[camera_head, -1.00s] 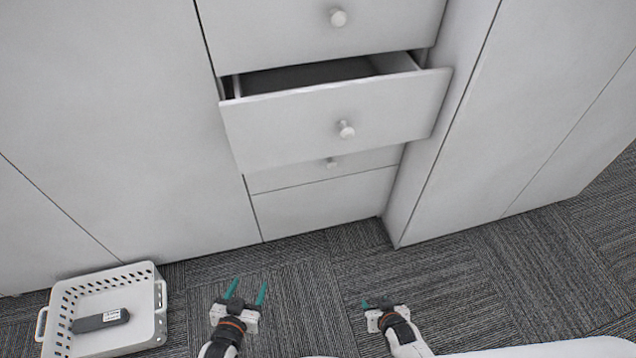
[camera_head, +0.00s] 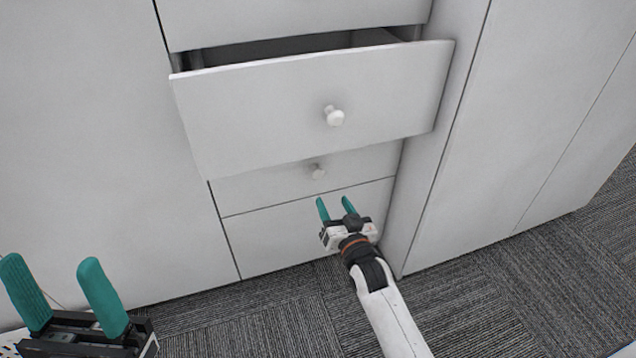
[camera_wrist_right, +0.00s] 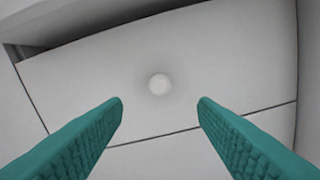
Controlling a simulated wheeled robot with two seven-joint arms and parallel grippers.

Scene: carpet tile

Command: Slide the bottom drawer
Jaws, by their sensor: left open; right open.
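The white lower drawer (camera_head: 270,185) is shut beneath an open drawer. Its round knob (camera_head: 317,171) is also centred in the right wrist view (camera_wrist_right: 159,84). A plain white panel (camera_head: 275,235) lies below it. My right gripper (camera_head: 333,205) is open and empty, its teal fingers pointing at the cabinet just below the knob in the head view. In the right wrist view the knob sits between and beyond the fingertips, apart from them. My left gripper (camera_head: 55,285) is open and empty, raised close to the head camera at the lower left.
The open drawer (camera_head: 310,110) juts out above the lower one, with its own knob (camera_head: 334,116). Plain cabinet fronts stand on both sides. Dark carpet (camera_head: 270,315) is clear in front. The basket is mostly out of view or hidden at lower left.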

